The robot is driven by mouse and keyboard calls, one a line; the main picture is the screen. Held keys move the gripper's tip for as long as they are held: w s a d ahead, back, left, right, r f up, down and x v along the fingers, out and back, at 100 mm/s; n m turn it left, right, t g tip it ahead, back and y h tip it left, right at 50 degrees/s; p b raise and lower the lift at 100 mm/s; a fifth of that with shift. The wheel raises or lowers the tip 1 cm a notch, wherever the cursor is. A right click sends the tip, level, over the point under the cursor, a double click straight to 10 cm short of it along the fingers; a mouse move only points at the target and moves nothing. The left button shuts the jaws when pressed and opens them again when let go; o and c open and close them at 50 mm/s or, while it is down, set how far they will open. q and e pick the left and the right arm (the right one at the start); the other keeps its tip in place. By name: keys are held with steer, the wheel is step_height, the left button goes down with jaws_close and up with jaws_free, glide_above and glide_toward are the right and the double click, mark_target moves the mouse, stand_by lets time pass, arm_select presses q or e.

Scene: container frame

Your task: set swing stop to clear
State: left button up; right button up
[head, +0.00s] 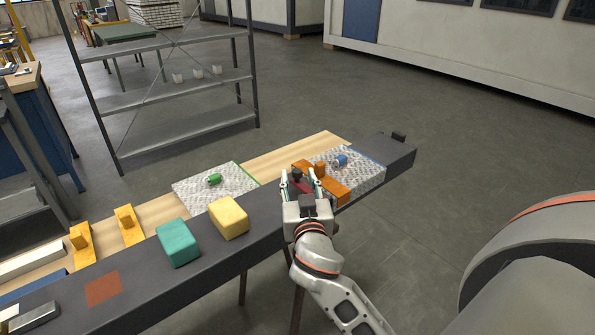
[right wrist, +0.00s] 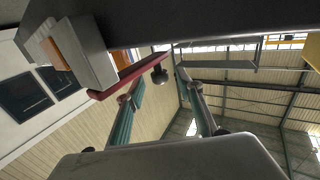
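A dark red bar (head: 302,186), which looks like the swing stop, is partly hidden by my right gripper (head: 298,174) in the head view. In the right wrist view the red bar (right wrist: 130,75) slants past the left fingertip, with a dark round knob (right wrist: 159,75) at its end. My right gripper (right wrist: 160,84) is open, its fingers spread either side of the knob. I cannot tell whether the left finger touches the bar. Orange blocks (head: 335,191) stand around the bar on the frame's right part. My left gripper is not in view.
The dark frame rail (head: 205,268) carries a teal block (head: 178,243) and a yellow block (head: 229,218). A patterned plate (head: 190,195) holds a green part (head: 214,180). A blue part (head: 341,160) lies near the orange blocks.

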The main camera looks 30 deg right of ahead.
mark_target(298, 176)
steer(key=shift+x, duration=1.05)
steer(key=shift+w+d, duration=0.2)
steer(key=shift+w, duration=0.2)
